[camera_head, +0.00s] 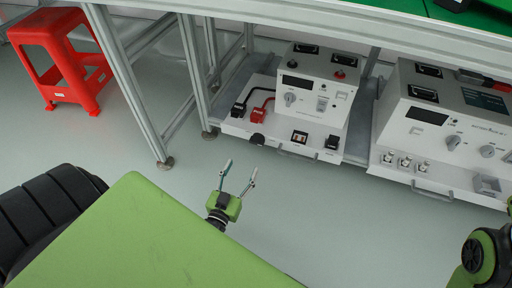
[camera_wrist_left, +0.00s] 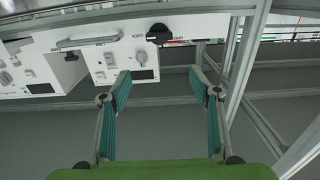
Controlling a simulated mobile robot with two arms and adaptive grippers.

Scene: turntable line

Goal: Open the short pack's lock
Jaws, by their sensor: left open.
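The smaller, left-hand white pack (camera_head: 312,105) sits on the low shelf under the bench; I take it as the short pack. Its lock is a black knob (camera_head: 257,139) at the left end of its front face. In the left wrist view the black knob (camera_wrist_left: 158,33) sits between two small printed labels, too small to read surely. My left gripper (camera_head: 241,167) is open and empty, in front of and below the knob, apart from it. In the left wrist view its fingers (camera_wrist_left: 160,80) are spread, with the knob beyond them.
A larger white pack (camera_head: 435,130) with a front handle stands to the right. Black and red plugs (camera_head: 259,113) lie at the left of the smaller pack. A metal bench leg (camera_head: 135,90) stands left of it; a red stool (camera_head: 62,60) is farther left. The floor between is clear.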

